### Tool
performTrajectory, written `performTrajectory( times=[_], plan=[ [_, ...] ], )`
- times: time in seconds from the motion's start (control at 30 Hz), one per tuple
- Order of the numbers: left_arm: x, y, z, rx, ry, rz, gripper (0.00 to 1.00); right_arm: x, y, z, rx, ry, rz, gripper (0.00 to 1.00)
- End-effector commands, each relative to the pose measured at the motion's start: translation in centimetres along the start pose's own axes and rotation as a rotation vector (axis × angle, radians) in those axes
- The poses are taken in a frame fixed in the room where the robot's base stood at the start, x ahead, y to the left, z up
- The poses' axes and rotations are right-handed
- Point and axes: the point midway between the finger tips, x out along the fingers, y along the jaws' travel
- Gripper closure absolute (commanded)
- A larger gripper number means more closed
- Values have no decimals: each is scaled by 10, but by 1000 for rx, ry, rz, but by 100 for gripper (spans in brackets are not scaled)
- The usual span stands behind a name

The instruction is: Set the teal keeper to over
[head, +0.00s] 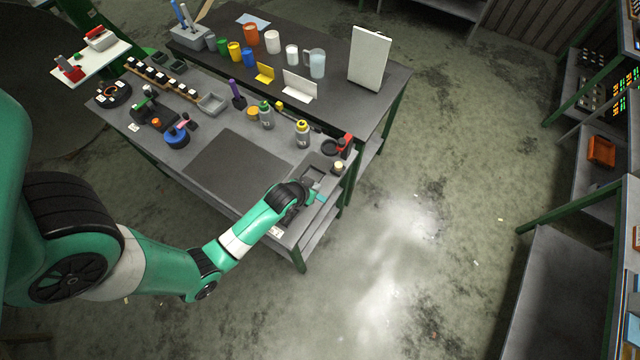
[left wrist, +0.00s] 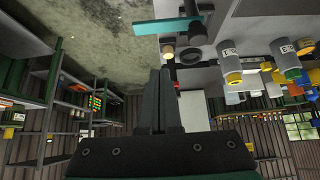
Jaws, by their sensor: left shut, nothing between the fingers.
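The teal keeper (head: 321,197) is a small teal bar at the right front corner of the workbench, just beyond my left gripper (head: 308,196). In the left wrist view the keeper (left wrist: 168,25) lies roughly level across the top, with a short upright part near its right end. My left gripper (left wrist: 160,74) is shut and empty, its dark fingertips pointing toward the keeper with a gap in the picture between them. In the head view the fingers are small and partly hidden by the wrist. My right gripper is not in view.
A small cream-topped cylinder (head: 338,166) and a red-and-black device (head: 344,145) stand close behind the keeper. Bottles (head: 302,133) stand farther back. A dark mat (head: 238,170) lies clear to the left. The bench edge (head: 301,246) is close to my wrist.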

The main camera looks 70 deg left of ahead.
Motion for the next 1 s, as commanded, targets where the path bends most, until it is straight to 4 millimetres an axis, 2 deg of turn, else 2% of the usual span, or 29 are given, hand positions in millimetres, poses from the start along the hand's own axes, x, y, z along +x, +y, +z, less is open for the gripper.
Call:
performTrajectory(
  times=[0.17,0.27,0.4,0.47,0.73,0.77,0.8,0.83,1.0],
  plan=[
    [2,0,0,1,2,1,100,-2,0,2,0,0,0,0],
    [10,1,1,1,2,1,100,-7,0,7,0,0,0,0],
    [35,0,3,0,4,1,100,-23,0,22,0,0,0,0],
    [44,0,2,0,1,0,100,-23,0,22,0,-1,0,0],
    [103,1,1,1,1,1,100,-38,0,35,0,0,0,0],
    [105,1,2,1,0,1,100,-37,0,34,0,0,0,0],
    [91,1,6,2,-1,2,100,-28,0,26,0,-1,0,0],
    [87,1,10,2,-1,2,100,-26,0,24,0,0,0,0],
    [77,1,26,1,2,1,100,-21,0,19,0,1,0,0]
  ],
)
